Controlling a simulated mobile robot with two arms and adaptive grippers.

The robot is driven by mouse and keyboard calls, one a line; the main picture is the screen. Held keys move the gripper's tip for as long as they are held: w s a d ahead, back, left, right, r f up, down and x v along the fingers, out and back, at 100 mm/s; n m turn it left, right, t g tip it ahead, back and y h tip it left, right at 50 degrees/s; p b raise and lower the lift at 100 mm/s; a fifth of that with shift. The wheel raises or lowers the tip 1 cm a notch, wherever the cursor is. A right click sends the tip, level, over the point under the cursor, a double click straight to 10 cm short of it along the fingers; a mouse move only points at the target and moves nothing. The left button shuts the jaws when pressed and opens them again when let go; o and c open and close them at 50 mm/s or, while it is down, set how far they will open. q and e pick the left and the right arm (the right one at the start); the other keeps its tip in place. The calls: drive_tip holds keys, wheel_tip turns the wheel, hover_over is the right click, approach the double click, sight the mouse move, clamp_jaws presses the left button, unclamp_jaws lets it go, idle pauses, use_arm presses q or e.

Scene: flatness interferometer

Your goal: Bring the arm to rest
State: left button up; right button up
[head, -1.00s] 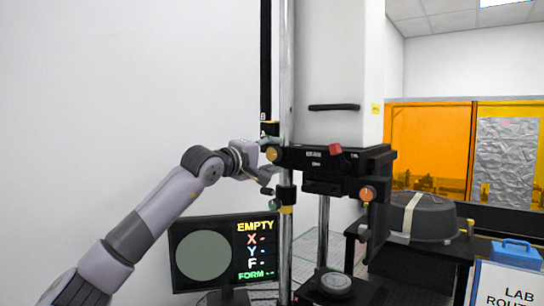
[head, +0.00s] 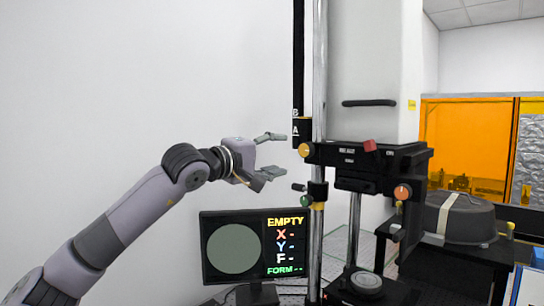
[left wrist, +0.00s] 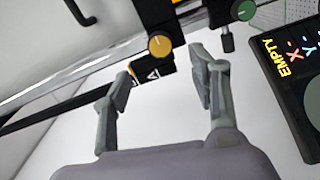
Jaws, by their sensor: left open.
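My left gripper (head: 272,155) is open and empty, in the air to the left of the interferometer's column. Its two fingers point right, apart from the yellow knob (head: 305,150) on the black instrument head (head: 370,158). In the left wrist view the open fingers (left wrist: 163,90) show with nothing between them, and the yellow knob (left wrist: 159,46) and the black block marked A (left wrist: 147,77) lie beyond them. My right gripper is not in view.
The monitor (head: 232,250) reading EMPTY stands below my left arm. The chrome column (head: 319,90) rises right of the gripper. A black domed case (head: 455,218) and orange panels (head: 465,140) are at the right. Open air lies before the white wall at the left.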

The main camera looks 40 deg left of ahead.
use_arm(q)
drive_tip(key=shift+s, duration=0.55)
drive_tip(key=shift+f, duration=0.1)
